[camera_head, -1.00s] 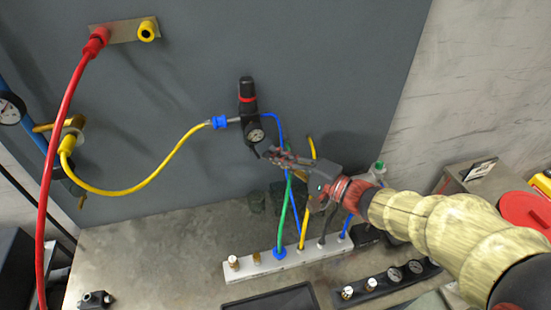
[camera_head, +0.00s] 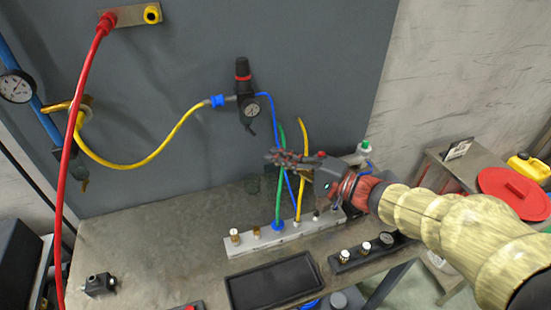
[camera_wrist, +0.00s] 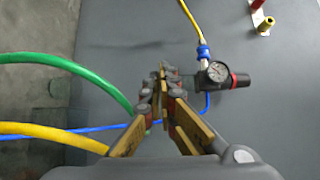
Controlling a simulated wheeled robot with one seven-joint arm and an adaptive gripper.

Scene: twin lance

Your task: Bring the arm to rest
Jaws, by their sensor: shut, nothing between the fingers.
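My gripper (camera_head: 272,156) is shut and empty in the head view. It hovers above the white manifold (camera_head: 262,240), in front of the grey panel, with my arm reaching in from the right. In the wrist view its closed fingertips (camera_wrist: 163,72) point toward the panel. The black regulator with a gauge (camera_head: 247,100) is on the panel, up and left of my gripper; it also shows in the wrist view (camera_wrist: 222,75). Green (camera_head: 282,165), blue and yellow hoses (camera_head: 303,150) rise from the manifold close to my gripper; I cannot tell whether they touch it.
A black tray (camera_head: 272,284) and a dark gauge block (camera_head: 376,250) lie on the bench (camera_head: 140,250). A red lid (camera_head: 515,190) and a yellow can (camera_head: 527,167) stand at the right. A red hose (camera_head: 68,180) hangs at the left. The bench's left part is mostly clear.

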